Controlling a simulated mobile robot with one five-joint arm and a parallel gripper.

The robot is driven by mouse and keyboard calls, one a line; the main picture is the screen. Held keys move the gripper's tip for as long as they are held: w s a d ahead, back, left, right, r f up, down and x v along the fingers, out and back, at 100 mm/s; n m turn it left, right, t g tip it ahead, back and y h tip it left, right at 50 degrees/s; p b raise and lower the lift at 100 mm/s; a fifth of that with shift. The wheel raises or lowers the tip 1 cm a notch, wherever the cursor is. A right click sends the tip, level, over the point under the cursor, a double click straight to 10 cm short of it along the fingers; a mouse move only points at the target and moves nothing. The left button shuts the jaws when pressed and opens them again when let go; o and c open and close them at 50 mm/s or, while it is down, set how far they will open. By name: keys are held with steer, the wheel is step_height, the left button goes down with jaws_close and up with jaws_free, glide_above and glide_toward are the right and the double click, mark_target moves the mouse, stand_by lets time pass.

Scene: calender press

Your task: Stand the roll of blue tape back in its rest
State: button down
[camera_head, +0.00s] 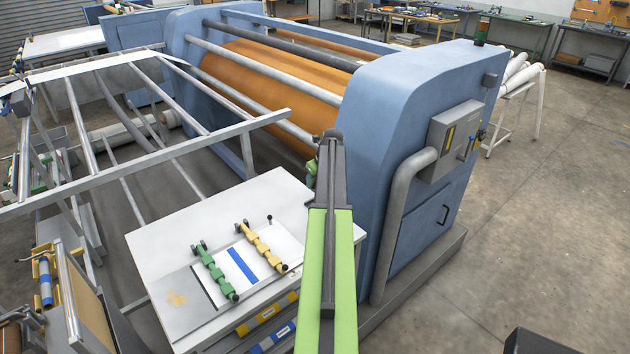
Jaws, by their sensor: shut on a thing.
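My arm (330,240) reaches up and away from the bottom edge, in front of the press. Its far end (329,140) is over the gap between the white table and the press. A small green and dark part shows just left of it. My gripper's jaws are hidden behind the arm, and so is anything in them. I cannot make out a separate roll of blue tape or its rest. A flat blue strip (242,266) lies on a white sheet on the table (150,243).
A green clamp bar (215,272) and a yellow one (262,246) lie on the table beside the blue strip. The blue press (400,110) with its orange roller (265,80) stands behind. Metal rails (140,165) fill the left. Open floor (540,220) lies right.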

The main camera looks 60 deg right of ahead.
steer(key=shift+f+b, duration=3.65)
steer(key=shift+f, duration=0.15)
steer(key=shift+r, duration=0.1)
steer(key=c, duration=1.1)
jaws_free()
steer(key=p+v, duration=1.6)
steer(key=v, duration=0.1)
steer(key=shift+r, duration=0.2)
